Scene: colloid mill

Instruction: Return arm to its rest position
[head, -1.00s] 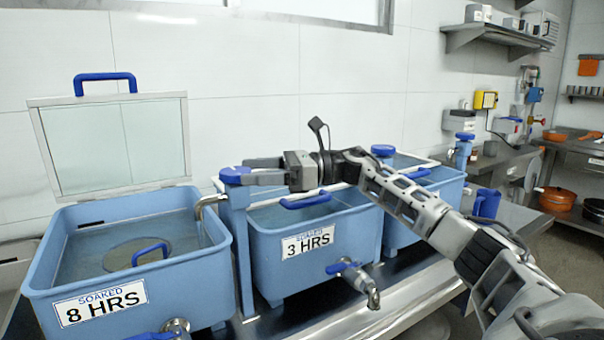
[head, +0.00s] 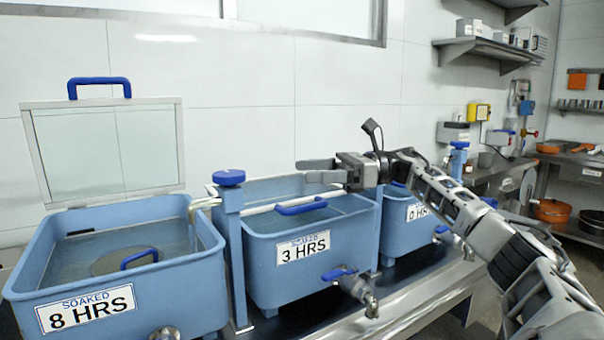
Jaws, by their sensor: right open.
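My right gripper (head: 318,171) is open and empty. It points left and hangs above the middle blue tank (head: 262,263), labelled 3 HRS, near that tank's back right part. My right arm reaches in from the lower right corner and passes in front of the third tank (head: 405,240). The blue knob (head: 229,177) on its post stands to the left of the fingertips, clearly apart from them. My left gripper is not in view.
The left tank (head: 190,296), labelled SOAKED 8 HRS, has its glass lid (head: 108,150) standing open. A tap (head: 352,283) sticks out from the middle tank's front. A wall shelf (head: 490,50) hangs at upper right. Orange pots (head: 552,210) stand on a far rack.

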